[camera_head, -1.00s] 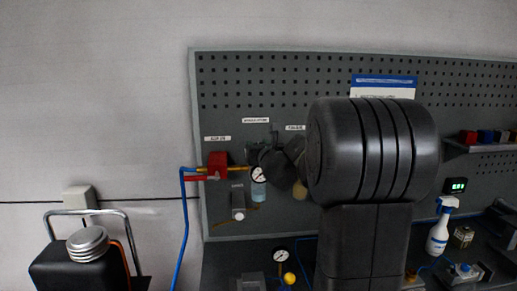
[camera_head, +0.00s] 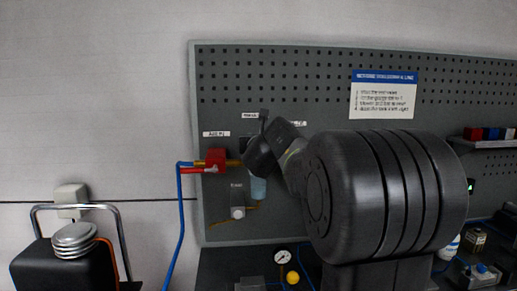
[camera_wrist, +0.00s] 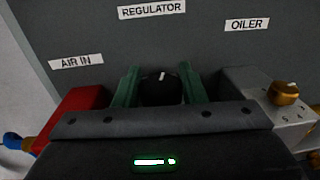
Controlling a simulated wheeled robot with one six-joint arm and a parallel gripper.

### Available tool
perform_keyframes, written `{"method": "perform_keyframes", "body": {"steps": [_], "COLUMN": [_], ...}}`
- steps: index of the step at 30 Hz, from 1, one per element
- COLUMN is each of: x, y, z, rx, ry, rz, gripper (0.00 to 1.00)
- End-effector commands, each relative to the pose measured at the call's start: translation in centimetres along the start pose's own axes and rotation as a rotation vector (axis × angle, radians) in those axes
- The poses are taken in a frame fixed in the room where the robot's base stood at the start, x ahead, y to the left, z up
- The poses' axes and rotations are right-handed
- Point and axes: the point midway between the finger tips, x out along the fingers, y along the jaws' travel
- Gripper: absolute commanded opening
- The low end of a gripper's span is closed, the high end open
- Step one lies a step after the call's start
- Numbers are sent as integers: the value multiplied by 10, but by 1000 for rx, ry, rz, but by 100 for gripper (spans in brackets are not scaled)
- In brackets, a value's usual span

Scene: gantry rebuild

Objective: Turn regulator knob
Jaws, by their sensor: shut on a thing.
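The regulator knob (camera_wrist: 161,90) is black with a white mark on its top, and it shows in the wrist view under the "REGULATOR" label (camera_wrist: 152,9). My gripper (camera_wrist: 159,87) has its two green fingers on either side of the knob and is shut on it. The white mark points up and slightly right in that view. In the head view my dark wrist (camera_head: 262,152) covers the knob and most of the regulator. The bluish bowl (camera_head: 258,189) shows below the wrist.
A red air-in valve (camera_head: 215,160) with a blue hose (camera_head: 181,215) is left of the regulator. The grey oiler (camera_wrist: 255,85) with a brass knob (camera_wrist: 285,93) stands close on the right in the wrist view. The pegboard (camera_head: 290,75) is behind.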

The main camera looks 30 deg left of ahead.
Motion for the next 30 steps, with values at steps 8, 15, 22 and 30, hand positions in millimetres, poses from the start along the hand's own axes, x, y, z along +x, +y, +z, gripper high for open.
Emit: {"method": "perform_keyframes", "body": {"steps": [8, 15, 22, 30], "x": [0, 0, 0, 0], "y": [1, 1, 1, 0], "z": [-5, -4, -3, -1], "rx": [1, -1, -1, 0], "ry": [-2, -1, 0, 0], "rz": [-76, -147, -209, -254], "gripper": [15, 15, 15, 15]}}
